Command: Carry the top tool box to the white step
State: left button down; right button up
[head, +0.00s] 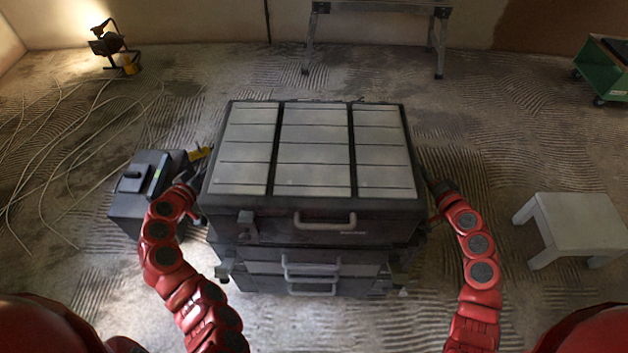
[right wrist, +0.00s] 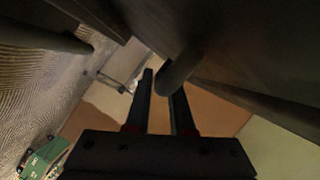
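The top tool box (head: 316,151) is a wide dark case with a light grey panelled lid and a front handle. It sits on a stack of similar boxes, and I see no clear gap under it. My left gripper (head: 200,190) is at the box's left side, its fingers mostly hidden. My right gripper (head: 434,208) is at the right side. In the right wrist view its fingers (right wrist: 164,95) stand apart on either side of a dark bar (right wrist: 182,70), apparently a side handle; firm contact is unclear. The white step (head: 578,226) stands on the floor to the right.
Lower tool boxes (head: 310,267) are under the top one. A dark case (head: 135,205) stands close at the left, cables (head: 65,160) and a lit work lamp (head: 110,45) beyond. A metal trestle (head: 375,8) and green cart (head: 603,70) are farther back. Floor between stack and step looks clear.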

grip_shut()
dwell(1.2)
